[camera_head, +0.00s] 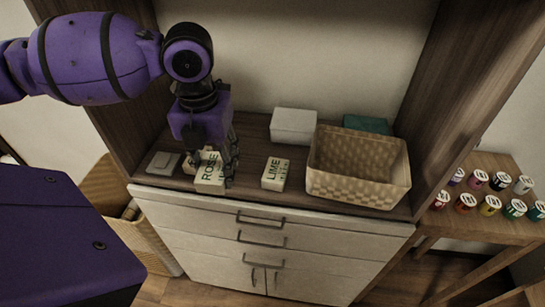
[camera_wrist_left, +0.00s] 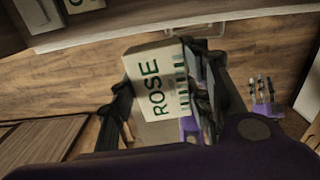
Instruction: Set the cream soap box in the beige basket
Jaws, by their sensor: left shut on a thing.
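My left gripper (camera_head: 214,168) is shut on a cream soap box (camera_head: 209,180) marked ROSE in green letters. In the left wrist view the box (camera_wrist_left: 153,82) sits tilted between the two dark fingers (camera_wrist_left: 160,100). In the head view it shows near the counter's front edge, left of centre. The beige basket (camera_head: 355,187), woven and open-topped, stands on the right of the counter and looks empty. The gripper and box are well to its left. My right gripper is not in view.
A cream LIME box (camera_head: 275,174) stands between the held box and the basket. A white box (camera_head: 293,126) and a teal box (camera_head: 367,124) are behind. A pale flat block (camera_head: 163,163) lies at left. Cabinet side walls (camera_head: 468,85) bound the counter.

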